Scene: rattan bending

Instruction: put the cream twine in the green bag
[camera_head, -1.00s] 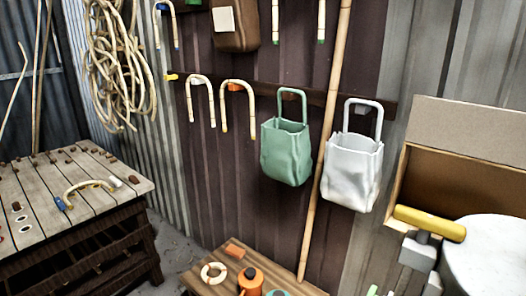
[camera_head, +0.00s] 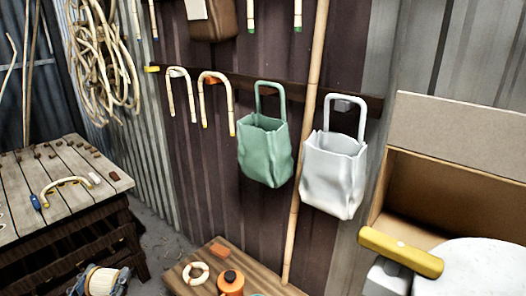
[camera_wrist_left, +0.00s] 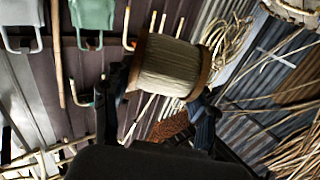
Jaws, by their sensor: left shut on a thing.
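The cream twine (camera_head: 102,282) is wound on a spool with brown ends, at the bottom left of the head view. My left gripper (camera_head: 101,287) is shut on it, with a finger on each side. In the left wrist view the cream twine (camera_wrist_left: 172,66) sits between the fingers. The green bag (camera_head: 266,150) hangs open-topped by its handle from the wall rail, to the right of and above my left gripper, well apart from it. The bag also shows in the left wrist view (camera_wrist_left: 92,14), at the upper left. My right gripper is not in view.
A white bag (camera_head: 333,176) hangs just right of the green bag, with a bamboo pole (camera_head: 303,160) between them. Bent canes (camera_head: 216,100) hang to the left. A slatted bench (camera_head: 70,195) stands left, and a low wooden table (camera_head: 205,285) with small items stands below.

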